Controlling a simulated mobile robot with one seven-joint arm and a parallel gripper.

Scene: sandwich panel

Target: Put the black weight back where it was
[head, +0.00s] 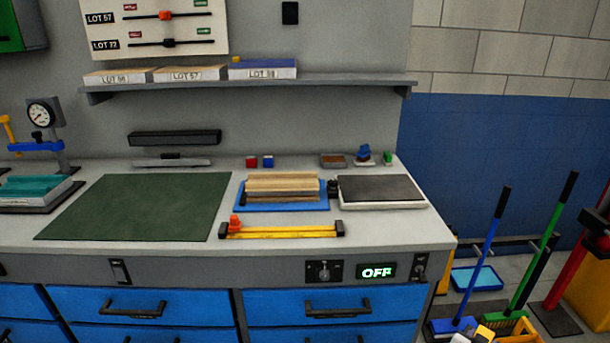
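A small black block (332,187), which looks like the black weight, is at the right end of the blue tray (285,207), in the narrow space beside the dark-topped plate (380,190). It is too small to tell whether it rests on the tray or on the bench. A stack of tan panels (283,186) lies on the tray. My gripper is not clearly in view; nothing in the picture shows it at the bench.
The green mat (140,207) is bare. A yellow bar (283,231) with black ends lies near the front edge. Small red (251,162) and blue (268,161) blocks stand at the back. A shelf (250,82) overhangs the bench. Brooms (541,250) stand on the right.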

